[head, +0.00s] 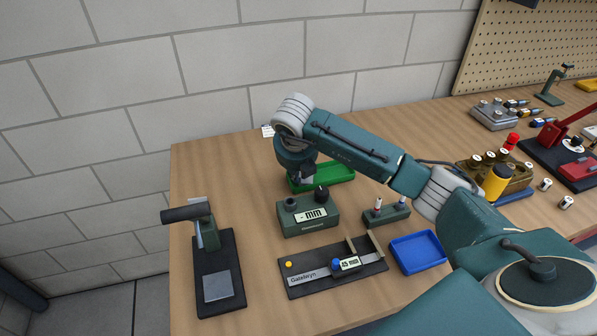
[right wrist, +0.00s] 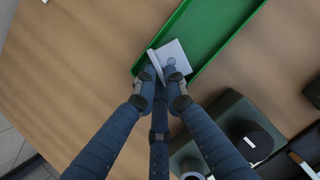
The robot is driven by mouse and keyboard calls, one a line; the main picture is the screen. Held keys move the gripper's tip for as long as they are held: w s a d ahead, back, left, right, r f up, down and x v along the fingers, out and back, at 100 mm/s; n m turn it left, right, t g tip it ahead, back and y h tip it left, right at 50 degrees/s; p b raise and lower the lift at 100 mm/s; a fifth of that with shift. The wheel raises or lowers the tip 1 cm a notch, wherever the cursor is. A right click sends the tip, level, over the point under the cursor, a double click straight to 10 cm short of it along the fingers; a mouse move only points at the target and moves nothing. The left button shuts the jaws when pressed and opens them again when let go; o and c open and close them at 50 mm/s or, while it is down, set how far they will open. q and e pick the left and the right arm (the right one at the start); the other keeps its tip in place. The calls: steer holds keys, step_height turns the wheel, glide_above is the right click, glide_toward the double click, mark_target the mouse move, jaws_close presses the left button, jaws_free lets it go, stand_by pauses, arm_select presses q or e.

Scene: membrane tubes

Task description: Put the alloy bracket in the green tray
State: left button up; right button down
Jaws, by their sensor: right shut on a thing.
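The alloy bracket (right wrist: 176,57) is a pale grey angled piece with a hole, seen in the right wrist view. My right gripper (right wrist: 162,78) is shut on it. The bracket overlaps the near-left end of the green tray (right wrist: 203,38) in that view; I cannot tell whether it touches the tray. In the head view the green tray (head: 335,174) lies at the back of the bench, partly hidden by my right arm. There my right gripper (head: 303,179) points down at the tray's left end. The bracket is not clear in the head view. My left gripper is not in view.
A green measuring box (head: 308,216) stands just in front of the tray. A caliper board (head: 333,268), a blue tray (head: 417,252) and a black-based press (head: 220,273) are nearer. Bottles in a holder (head: 497,178) stand at the right. Bare wood lies left of the tray.

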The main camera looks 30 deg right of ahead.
steer(key=c, duration=2.1)
jaws_free()
steer(key=shift+r, duration=0.1)
steer(key=b+v, duration=0.2)
steer(key=v, duration=1)
